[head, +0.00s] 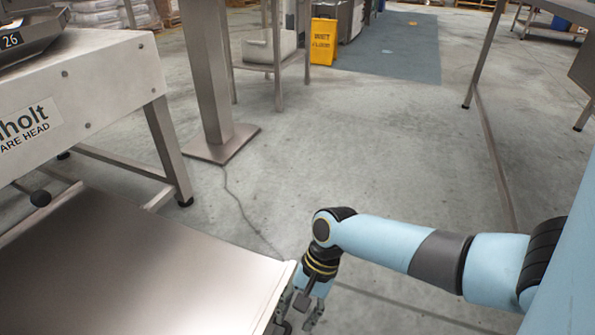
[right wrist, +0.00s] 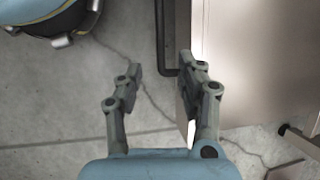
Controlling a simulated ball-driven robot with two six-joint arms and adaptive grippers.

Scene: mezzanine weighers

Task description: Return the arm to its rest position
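My right arm comes in from the right of the head view, light blue with dark joints, bent at the elbow and pointing down. Its gripper (head: 298,315) is at the bottom edge of that view, close beside the right edge of a metal chute (head: 130,260). In the right wrist view the two grey fingers of the gripper (right wrist: 163,78) stand apart with nothing between them but the floor and a dark bar behind. The right finger overlaps the pale panel edge there; I cannot tell whether they touch. My left gripper is not in view.
A weighing machine's white frame (head: 90,100) stands at the left, with a steel post (head: 208,70) behind it. A yellow floor sign (head: 323,42) and a blue mat (head: 395,45) are far back. The concrete floor (head: 370,150) in the middle is clear.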

